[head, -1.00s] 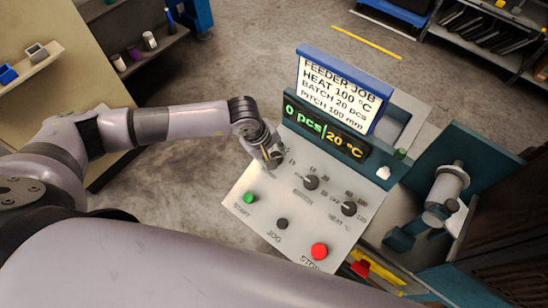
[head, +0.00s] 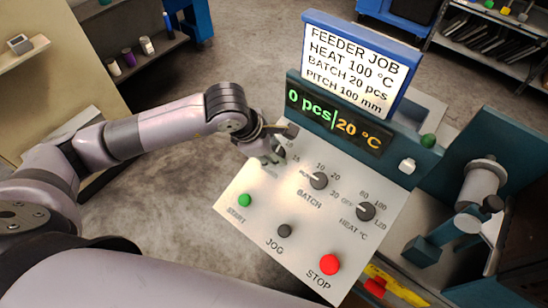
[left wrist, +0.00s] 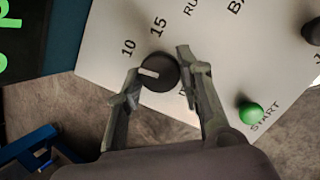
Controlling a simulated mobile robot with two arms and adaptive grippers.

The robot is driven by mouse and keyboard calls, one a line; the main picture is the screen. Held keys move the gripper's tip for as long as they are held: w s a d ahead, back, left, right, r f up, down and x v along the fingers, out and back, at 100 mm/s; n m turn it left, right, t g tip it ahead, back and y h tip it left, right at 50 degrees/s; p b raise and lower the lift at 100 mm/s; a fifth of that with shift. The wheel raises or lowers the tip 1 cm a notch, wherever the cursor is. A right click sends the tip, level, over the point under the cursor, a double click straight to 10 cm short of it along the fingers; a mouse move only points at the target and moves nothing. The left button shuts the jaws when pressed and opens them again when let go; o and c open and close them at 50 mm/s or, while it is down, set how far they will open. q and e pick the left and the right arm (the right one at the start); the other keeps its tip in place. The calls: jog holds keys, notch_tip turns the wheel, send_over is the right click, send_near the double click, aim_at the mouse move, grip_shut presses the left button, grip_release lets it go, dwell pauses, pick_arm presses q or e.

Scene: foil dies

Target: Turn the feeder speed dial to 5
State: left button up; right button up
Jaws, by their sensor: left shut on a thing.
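The feeder panel (head: 240,215) is light grey, with a row of dark dials. My left gripper (head: 277,157) is at the leftmost dial, whose knob it largely hides in the head view. In the left wrist view, the round dark dial knob (left wrist: 160,76) sits between the two fingers of my left gripper (left wrist: 160,76), which is shut on it. The knob's white pointer aims left in that picture, just below the printed 10; a 15 is printed farther round. Any lower number is hidden or not legible. My right gripper is not in view.
The batch dial (head: 319,180) and heat dial (head: 365,211) stand to the right. Below are the green start button (head: 245,200), dark jog button (head: 284,230) and red stop button (head: 329,264). A display (head: 335,121) reads 0 pcs, 20 °C; a job sign (head: 352,65) stands above it.

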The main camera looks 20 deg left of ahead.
pick_arm(q)
jog(key=n+b, duration=0.3)
jog(key=b, duration=0.1)
jog(key=n+b, duration=0.2)
jog(key=shift+f+n+t, duration=0.25)
jog(key=shift+n+t, duration=0.05)
jog(key=shift+t, duration=0.1)
jog(key=shift+d+r+n+y+b, duration=0.1)
jog(key=shift+n+y+b, duration=0.3)
jog(key=shift+n+b, duration=0.7)
jog(key=shift+s+r+n+b, duration=0.1)
jog(key=shift+n+b, duration=0.55)
jog(key=shift+n, duration=0.45)
jog(key=shift+r, duration=0.1)
jog(key=o, duration=1.2)
jog(key=shift+c, duration=0.2)
jog(key=v, duration=1.2)
jog(key=shift+s+d, duration=0.15)
